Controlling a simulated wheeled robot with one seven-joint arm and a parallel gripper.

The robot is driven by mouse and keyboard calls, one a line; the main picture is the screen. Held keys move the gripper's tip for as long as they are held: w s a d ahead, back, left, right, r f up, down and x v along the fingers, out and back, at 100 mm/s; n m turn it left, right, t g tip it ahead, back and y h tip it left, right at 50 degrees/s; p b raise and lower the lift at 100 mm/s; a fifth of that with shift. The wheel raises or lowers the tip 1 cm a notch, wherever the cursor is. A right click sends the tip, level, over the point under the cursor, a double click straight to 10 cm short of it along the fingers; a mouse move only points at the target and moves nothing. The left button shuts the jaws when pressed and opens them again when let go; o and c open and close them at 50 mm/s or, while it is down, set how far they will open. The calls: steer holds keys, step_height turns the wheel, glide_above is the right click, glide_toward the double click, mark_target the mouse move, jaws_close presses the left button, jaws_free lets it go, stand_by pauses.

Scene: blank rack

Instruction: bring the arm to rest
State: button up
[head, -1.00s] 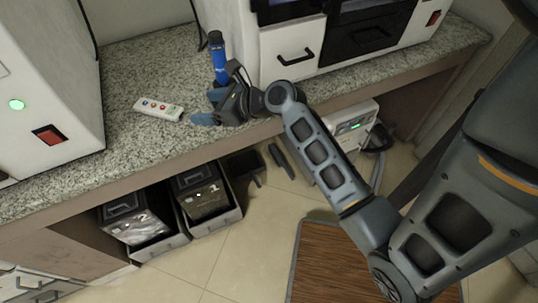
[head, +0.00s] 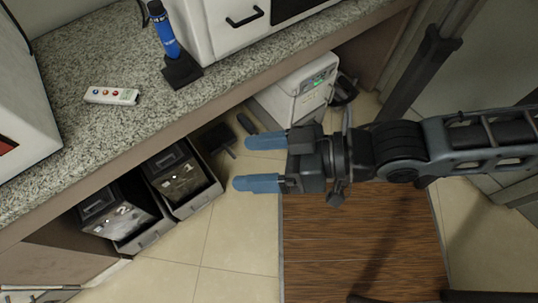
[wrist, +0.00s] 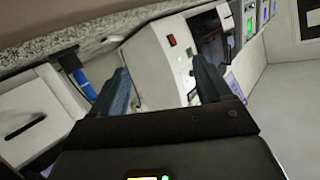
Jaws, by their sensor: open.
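My gripper (head: 262,162) is open and empty, with its two blue fingers apart and pointing left in the head view. It hangs out in front of the counter, over the floor and the near edge of the wooden mat. My arm stretches from it to the right edge of the picture. In the wrist view the fingers (wrist: 160,88) stand apart with nothing between them; a white machine (wrist: 162,62) shows beyond.
The granite counter (head: 100,135) holds a blue tube (head: 163,32) upright in a black stand (head: 181,70) and a white remote (head: 111,96). Bins (head: 183,178) sit below it. A white box (head: 303,88) stands under the counter. A wooden mat (head: 350,245) covers the floor.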

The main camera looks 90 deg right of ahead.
steer(key=r+n, duration=0.1)
steer(key=s+a+r+n, duration=0.1)
steer(key=s+n+y, duration=0.1)
steer(key=shift+a+r+n+t, duration=0.25)
steer(key=shift+r+n+t, duration=0.05)
steer(key=shift+r+n, duration=0.1)
stand_by(0.8)
